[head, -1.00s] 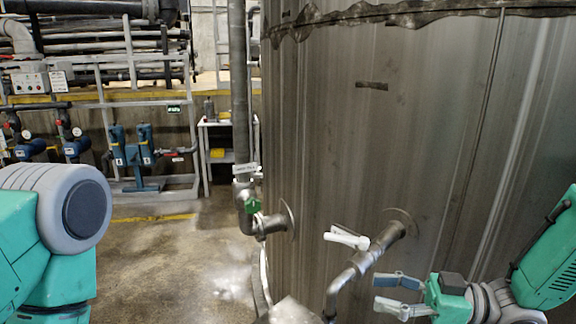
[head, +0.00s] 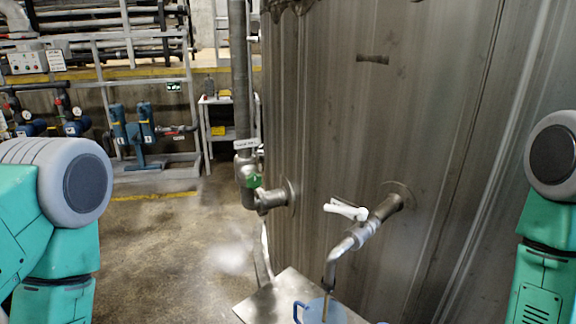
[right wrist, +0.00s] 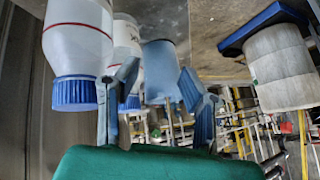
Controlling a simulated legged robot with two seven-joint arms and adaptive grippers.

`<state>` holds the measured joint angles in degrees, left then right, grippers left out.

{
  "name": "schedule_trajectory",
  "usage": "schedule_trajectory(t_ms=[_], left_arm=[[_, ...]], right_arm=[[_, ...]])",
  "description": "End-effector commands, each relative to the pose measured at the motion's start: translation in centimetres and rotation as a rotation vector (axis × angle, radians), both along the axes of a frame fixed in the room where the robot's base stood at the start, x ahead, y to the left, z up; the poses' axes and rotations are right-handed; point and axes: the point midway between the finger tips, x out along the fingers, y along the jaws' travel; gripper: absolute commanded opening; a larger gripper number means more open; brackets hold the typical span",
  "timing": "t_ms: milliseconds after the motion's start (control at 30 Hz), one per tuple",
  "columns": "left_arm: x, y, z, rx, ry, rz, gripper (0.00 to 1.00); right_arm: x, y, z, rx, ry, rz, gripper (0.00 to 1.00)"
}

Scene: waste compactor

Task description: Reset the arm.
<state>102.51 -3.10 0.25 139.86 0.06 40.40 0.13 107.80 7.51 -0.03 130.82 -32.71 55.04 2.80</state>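My right arm (head: 545,230) is folded upright at the right edge of the head view, with its gripper out of that picture. In the right wrist view my right gripper (right wrist: 158,100) is open, its two fingers apart with nothing held between them. A bluish container (right wrist: 160,70) shows beyond the fingers, apparently not gripped. My left arm (head: 55,220) is bent at the left edge of the head view, and its gripper is out of the picture.
A large metal tank (head: 400,120) stands ahead, with a white-handled valve (head: 346,210) on its pipe. A blue-handled jug (head: 322,310) is on a metal table (head: 270,297) below. The right wrist view shows blue-capped bottles (right wrist: 78,50) and a white roll (right wrist: 278,65).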

Motion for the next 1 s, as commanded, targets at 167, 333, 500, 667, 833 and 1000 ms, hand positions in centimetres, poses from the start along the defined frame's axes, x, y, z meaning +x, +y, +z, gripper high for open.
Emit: schedule_trajectory(t_ms=[167, 333, 500, 667, 833, 1000], left_arm=[[0.0, 0.0, 0.0, 0.000, 0.000, -0.001, 1.00], [0.0, 0.0, 0.0, 0.000, 0.000, -0.001, 1.00], [0.0, -0.1, -3.2, 0.000, -0.001, -0.001, 1.00], [0.0, -0.1, -6.8, 0.000, 0.000, -0.001, 1.00], [0.0, -0.1, -10.2, 0.000, 0.000, 0.000, 1.00], [0.0, -0.1, -11.5, 0.000, 0.000, 0.000, 1.00]], right_arm=[[-9.2, -3.8, -3.9, -0.186, 0.303, -0.163, 0.36], [-16.4, -6.2, -4.7, -0.327, 0.517, -0.276, 0.36], [-17.6, -6.6, -7.7, -0.372, 0.556, -0.294, 0.36], [-16.8, -6.3, -11.1, -0.381, 0.533, -0.271, 0.36], [-16.1, -6.1, -14.4, -0.387, 0.510, -0.247, 0.36], [-15.7, -6.0, -15.6, -0.391, 0.497, -0.235, 0.36]])
